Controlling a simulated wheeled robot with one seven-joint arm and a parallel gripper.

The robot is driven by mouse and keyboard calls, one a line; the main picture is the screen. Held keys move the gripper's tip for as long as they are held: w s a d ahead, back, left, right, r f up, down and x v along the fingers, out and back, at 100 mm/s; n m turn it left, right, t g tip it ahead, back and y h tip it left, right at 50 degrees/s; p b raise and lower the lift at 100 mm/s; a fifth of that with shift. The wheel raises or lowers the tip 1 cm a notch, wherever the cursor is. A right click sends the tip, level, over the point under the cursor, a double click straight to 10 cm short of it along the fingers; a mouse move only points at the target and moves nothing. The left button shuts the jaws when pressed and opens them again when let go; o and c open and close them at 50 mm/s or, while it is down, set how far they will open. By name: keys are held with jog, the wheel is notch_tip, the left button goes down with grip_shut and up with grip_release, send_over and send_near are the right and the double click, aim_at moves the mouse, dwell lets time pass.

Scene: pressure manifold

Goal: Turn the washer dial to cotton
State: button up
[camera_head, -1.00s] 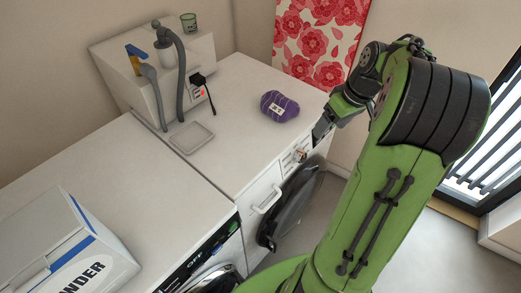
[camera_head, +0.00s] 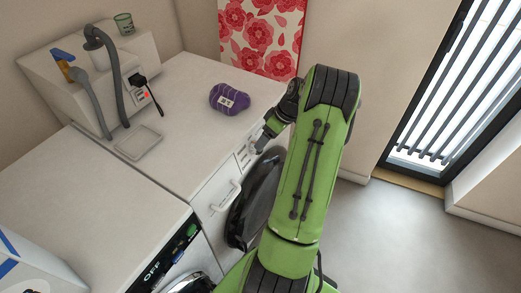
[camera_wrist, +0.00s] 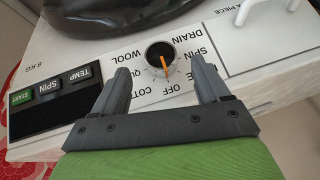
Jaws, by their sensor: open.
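The washer dial (camera_wrist: 159,52) is a dark round knob with an orange pointer, shown upside down in the wrist view. The pointer lies towards the OFF mark (camera_wrist: 167,90). The COTTON label (camera_wrist: 146,97) is beside OFF, partly hidden by my gripper; QUICK, WOOL, SPIN and DRAIN labels also ring the dial. My gripper (camera_wrist: 160,69) is open, with one finger on each side of the dial in the picture; I cannot tell whether they touch it. In the head view my gripper (camera_head: 261,144) is at the front panel of the washer (camera_head: 211,186), and the dial is hard to make out.
A white drawer handle (camera_head: 226,196) juts out. A purple bundle (camera_head: 231,99) and a shallow tray (camera_head: 139,143) lie on top. START, SPIN and TEMP buttons (camera_wrist: 53,88) are beside the dial.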

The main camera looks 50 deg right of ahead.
jog(key=b+x, duration=0.1)
jog(key=x, duration=0.3)
jog(key=shift+w+f, duration=0.15)
jog(key=shift+f, duration=0.2)
jog(key=c, duration=1)
